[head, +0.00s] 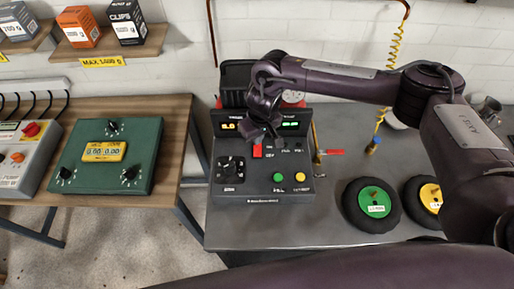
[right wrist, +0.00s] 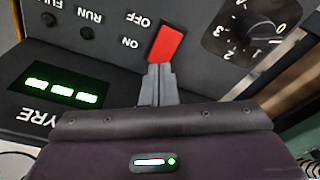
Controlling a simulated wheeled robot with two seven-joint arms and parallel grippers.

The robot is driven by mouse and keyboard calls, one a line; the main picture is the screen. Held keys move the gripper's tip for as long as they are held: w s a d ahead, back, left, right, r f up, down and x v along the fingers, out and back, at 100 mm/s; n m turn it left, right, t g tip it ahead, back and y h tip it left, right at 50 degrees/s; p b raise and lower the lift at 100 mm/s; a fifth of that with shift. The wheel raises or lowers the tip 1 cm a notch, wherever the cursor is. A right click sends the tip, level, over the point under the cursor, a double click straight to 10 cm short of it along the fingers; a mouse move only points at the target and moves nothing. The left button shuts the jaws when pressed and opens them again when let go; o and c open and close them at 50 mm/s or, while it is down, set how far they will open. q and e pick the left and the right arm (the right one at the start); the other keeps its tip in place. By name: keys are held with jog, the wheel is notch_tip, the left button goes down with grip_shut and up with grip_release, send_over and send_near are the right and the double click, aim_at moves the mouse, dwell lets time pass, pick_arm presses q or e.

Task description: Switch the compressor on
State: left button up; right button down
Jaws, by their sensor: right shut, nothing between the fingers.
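The compressor's grey control panel (head: 228,194) stands on the metal bench in the head view, with an orange and a green readout lit. Its red switch (head: 257,151) sits in the upper middle, and it shows large in the right wrist view (right wrist: 166,45) beside the ON and OFF labels. My right gripper (head: 264,138) is shut and empty over the panel. In the right wrist view its closed fingertips (right wrist: 158,72) are right at the red switch's lower edge; I cannot tell if they touch. The switch's setting is unclear. My left gripper is not in view.
A black dial (head: 230,169), a green button (head: 278,177) and a yellow button (head: 300,177) sit near the switch. A red-handled valve (head: 330,152) is just right of the panel. Two wheels (head: 352,212) lie further right. A green box (head: 146,160) is on the wooden table.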

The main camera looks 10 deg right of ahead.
aim_at(258, 147)
jog(key=shift+f+b, duration=0.45)
jog(key=shift+f, duration=0.45)
dwell(0.6)
notch_tip(258, 147, up, 7)
jog(key=p, duration=0.8)
jog(key=shift+r, duration=0.1)
dwell(0.4)
jog(key=shift+s, duration=0.1)
